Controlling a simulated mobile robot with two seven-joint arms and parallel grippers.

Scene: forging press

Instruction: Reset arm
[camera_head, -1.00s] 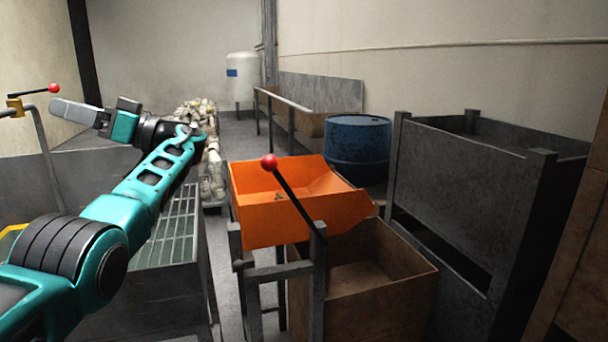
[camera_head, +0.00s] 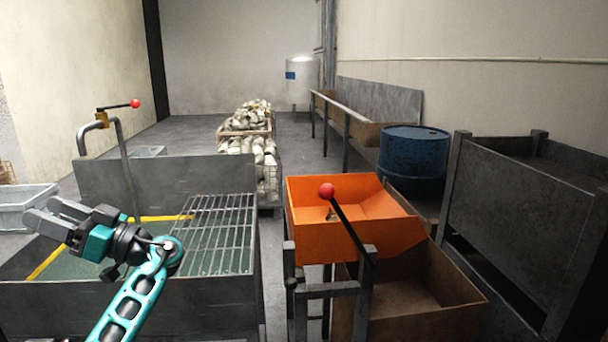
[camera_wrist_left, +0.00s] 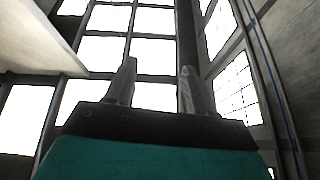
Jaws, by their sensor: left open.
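My left gripper (camera_head: 46,219) is at the lower left in the head view, above the near-left part of a dark metal tank. Its teal and black wrist and arm come up from the bottom edge. Its two grey fingers point left and are apart with nothing between them. In the left wrist view the fingers (camera_wrist_left: 155,88) stand apart and empty against bright windows. My right gripper is not in view.
The dark tank (camera_head: 150,180) holds a metal grate (camera_head: 215,225). A valve with a red-tipped lever (camera_head: 118,106) rises behind it. An orange tray (camera_head: 330,240) with a red-knobbed lever (camera_head: 327,190) stands right, above a brown bin (camera_head: 440,290). A blue drum (camera_head: 412,160) stands behind.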

